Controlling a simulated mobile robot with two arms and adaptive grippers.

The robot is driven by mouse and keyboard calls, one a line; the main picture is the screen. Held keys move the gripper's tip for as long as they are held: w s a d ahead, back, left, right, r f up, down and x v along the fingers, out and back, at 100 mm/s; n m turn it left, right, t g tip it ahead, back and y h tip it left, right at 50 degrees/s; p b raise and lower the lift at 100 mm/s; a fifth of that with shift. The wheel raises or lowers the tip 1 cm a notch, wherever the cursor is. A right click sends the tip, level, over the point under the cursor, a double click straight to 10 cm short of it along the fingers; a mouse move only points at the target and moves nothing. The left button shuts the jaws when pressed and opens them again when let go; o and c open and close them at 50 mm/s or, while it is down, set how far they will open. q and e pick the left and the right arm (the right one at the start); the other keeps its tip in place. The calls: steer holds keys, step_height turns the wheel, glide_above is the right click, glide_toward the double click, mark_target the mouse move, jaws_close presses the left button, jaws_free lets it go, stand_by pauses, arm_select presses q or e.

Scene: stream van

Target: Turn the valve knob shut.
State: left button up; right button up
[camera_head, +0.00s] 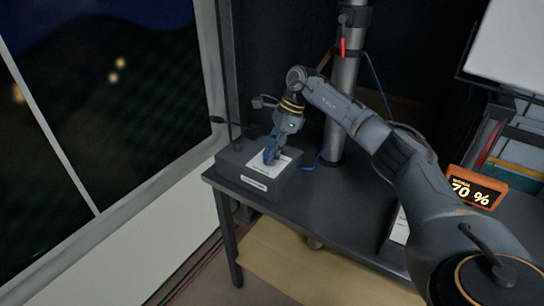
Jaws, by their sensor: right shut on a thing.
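A dark box (231,163) with a white label on its front stands on the left end of the dark table. On its top lies a white plate (284,166). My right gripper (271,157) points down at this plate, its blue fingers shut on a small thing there. That thing, where the valve knob would be, is hidden by the fingers, so I cannot tell how it is turned. My left gripper is not in view.
A metal pole (345,87) with a red part (342,47) rises behind the box. An orange display (476,189) reading 70 % stands at the right. A window (110,80) fills the left.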

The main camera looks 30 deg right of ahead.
steer(key=n, duration=0.2)
steer(key=n+g+b, duration=0.2)
steer(key=n, duration=0.1)
steer(key=shift+w+n, duration=0.25)
steer(key=shift+n, duration=0.05)
stand_by(0.4)
steer(key=o, duration=1.1)
steer(key=shift+o, duration=0.2)
step_height(320, 180, up, 10)
